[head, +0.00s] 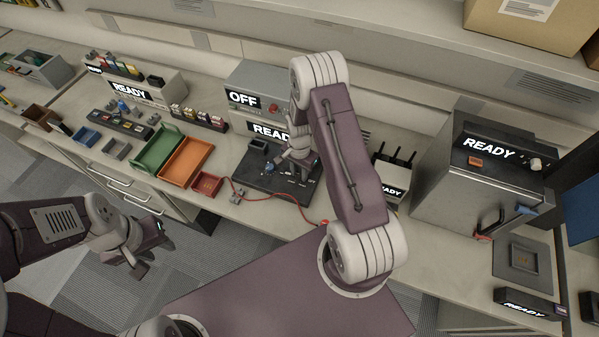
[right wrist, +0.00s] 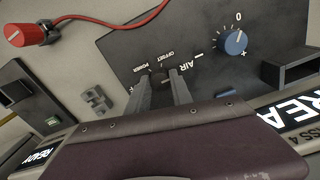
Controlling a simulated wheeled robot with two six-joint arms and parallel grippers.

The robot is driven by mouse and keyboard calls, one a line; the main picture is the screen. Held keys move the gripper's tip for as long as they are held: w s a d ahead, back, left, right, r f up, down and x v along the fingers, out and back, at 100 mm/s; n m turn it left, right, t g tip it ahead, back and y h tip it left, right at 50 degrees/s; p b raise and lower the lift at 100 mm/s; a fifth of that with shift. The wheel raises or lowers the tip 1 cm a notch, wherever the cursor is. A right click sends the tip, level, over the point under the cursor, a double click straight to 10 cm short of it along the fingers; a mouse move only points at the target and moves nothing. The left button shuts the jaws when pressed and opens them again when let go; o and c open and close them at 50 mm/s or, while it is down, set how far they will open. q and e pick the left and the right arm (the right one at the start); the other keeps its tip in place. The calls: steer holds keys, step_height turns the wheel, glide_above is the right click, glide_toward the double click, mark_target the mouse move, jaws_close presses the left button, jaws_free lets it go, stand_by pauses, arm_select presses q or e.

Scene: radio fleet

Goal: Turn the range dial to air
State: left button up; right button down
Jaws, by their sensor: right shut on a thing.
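The range dial (right wrist: 160,76) is a small dark knob on a black panel (right wrist: 205,70) in the right wrist view. Printed labels around it include POWER, OFFSET and AIR. My right gripper (right wrist: 161,84) is shut on the dial, one finger on each side. The fingers hide part of the dial, and I cannot tell which label its pointer faces. In the head view my right gripper (head: 298,172) is down over the black panel (head: 262,183), and the dial is hidden. My left gripper (head: 152,256) is open and empty, above the floor in front of the bench.
A blue knob (right wrist: 236,42) marked 0, plus and minus sits beside the AIR label. A red plug (right wrist: 28,34) on a red cable lies left of the panel. Green (head: 158,150) and orange (head: 187,160) trays stand left of the panel. A large grey machine (head: 465,190) stands right.

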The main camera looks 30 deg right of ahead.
mark_target(300, 174)
steer(key=shift+w+d+r, duration=0.1)
steer(key=shift+w, duration=0.1)
steer(key=c, duration=1.4)
jaws_free()
steer(key=shift+o, duration=1.4)
steer(key=shift+s, duration=0.1)
step_height(300, 174, up, 9)
steer(key=b, duration=0.1)
